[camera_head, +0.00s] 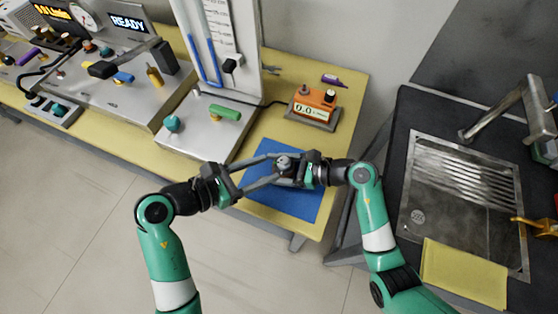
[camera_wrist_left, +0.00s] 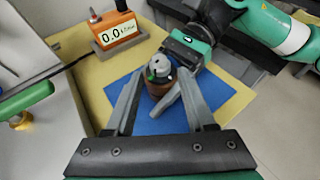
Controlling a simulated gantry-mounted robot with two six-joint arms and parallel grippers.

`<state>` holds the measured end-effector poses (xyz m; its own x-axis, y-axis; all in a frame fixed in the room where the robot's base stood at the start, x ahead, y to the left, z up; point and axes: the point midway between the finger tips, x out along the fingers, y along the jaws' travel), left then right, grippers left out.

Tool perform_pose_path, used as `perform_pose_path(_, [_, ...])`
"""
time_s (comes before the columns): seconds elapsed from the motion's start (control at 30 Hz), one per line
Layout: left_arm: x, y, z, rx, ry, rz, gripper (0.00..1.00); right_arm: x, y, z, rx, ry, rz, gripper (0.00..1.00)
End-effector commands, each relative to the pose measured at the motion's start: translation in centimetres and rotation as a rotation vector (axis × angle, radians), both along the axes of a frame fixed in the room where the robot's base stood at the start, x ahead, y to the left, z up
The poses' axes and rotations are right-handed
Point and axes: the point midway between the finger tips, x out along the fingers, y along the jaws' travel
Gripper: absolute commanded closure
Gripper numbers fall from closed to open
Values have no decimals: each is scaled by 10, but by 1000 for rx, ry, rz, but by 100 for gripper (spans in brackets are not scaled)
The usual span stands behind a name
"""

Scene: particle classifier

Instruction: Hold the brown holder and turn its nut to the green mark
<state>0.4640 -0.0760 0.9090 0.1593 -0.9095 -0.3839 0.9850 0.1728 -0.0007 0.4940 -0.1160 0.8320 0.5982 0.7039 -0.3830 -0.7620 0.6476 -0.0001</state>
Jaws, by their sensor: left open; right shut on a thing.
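The brown holder (camera_wrist_left: 157,89) stands above the blue mat with a grey nut (camera_wrist_left: 159,66) on top. A small green spot shows on the left side of the nut's base in the left wrist view. In the head view the nut (camera_head: 284,161) sits between my two grippers, and the holder is mostly hidden. My left gripper (camera_head: 272,171) is open, its fingers on either side of the holder and nut; it also shows in the left wrist view (camera_wrist_left: 160,80). My right gripper (camera_head: 298,170) comes from the right and is shut on the holder.
The blue mat (camera_head: 300,205) lies on the yellow table (camera_head: 345,95). An orange meter (camera_head: 313,100) reading 0.0 stands behind. A metal stand with a green handle (camera_head: 225,112) is at the left. A sink (camera_head: 450,200) is on the separate counter at right.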

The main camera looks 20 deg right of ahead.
Motion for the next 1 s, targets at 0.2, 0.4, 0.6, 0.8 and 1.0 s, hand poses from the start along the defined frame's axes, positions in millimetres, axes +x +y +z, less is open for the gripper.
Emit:
perform_pose_path(0.2, [6, -37, -15, 0, 0, -2, 45, 0, 0, 0, 0, 0, 0, 100])
perform_pose_path(0.4, [8, -47, -19, 0, -1, 0, 45, 0, 0, 0, 0, 0, 0, 100])
perform_pose_path(0.6, [8, -47, -19, -1, -1, 0, 47, 0, 0, 0, 0, 0, 0, 100])
perform_pose_path(0.8, [8, -47, -19, -1, -1, 0, 83, 0, 0, 0, 0, 0, 0, 100])
perform_pose_path(1.0, [8, -47, -19, -1, -1, 0, 100, 0, 0, 0, 0, 0, -1, 100])
